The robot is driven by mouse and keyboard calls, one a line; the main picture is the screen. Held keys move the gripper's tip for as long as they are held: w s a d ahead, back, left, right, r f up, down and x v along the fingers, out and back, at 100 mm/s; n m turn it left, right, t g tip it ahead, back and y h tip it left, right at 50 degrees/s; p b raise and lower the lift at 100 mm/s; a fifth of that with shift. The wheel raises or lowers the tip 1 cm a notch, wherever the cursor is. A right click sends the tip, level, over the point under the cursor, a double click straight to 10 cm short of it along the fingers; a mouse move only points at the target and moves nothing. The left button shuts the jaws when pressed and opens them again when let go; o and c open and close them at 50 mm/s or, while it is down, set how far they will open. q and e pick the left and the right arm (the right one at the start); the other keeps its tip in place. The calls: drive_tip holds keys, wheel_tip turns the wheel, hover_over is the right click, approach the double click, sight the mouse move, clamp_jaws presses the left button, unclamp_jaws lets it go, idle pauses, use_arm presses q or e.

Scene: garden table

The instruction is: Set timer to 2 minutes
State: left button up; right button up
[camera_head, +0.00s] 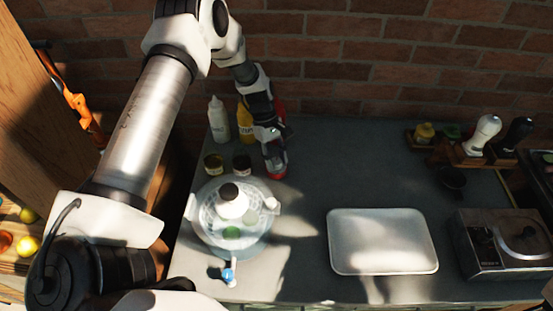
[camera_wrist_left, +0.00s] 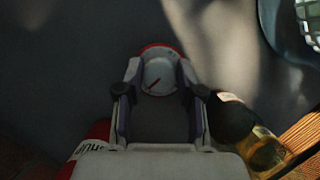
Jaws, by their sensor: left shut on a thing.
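The timer (camera_head: 277,171) is a small round red thing with a white dial, standing on the dark table. In the left wrist view the dial (camera_wrist_left: 158,76) carries a red pointer mark; its figures are too small to read. My left gripper (camera_head: 273,150) reaches down from above onto the timer, and in the wrist view its two fingers (camera_wrist_left: 158,95) sit on either side of the dial, shut on it. The gripper hides part of the timer in the head view. My right gripper is not in view.
A red bottle (camera_head: 279,108) stands close behind my gripper, with yellow (camera_head: 244,124) and white (camera_head: 217,118) bottles to its left. A white tray (camera_head: 345,226) lies right; the table between is clear.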

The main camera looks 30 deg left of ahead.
use_arm(q)
drive_tip(key=m+g+b, duration=0.1)
drive_tip(key=m, duration=0.2)
drive_tip(key=shift+w+f+y, duration=0.1)
drive_tip(key=shift+w+y, duration=0.05)
drive_tip(key=shift+y, duration=0.15)
drive_tip(key=shift+m+g+y+b, duration=0.4)
drive_tip(key=shift+m+b, duration=0.25)
drive_tip(key=shift+m, duration=0.75)
drive_tip(key=shift+r, duration=0.2)
drive_tip(key=o, duration=0.9)
drive_tip(key=shift+o, duration=1.3)
drive_tip(key=shift+w+a, duration=0.1)
drive_tip(key=shift+f, duration=0.15)
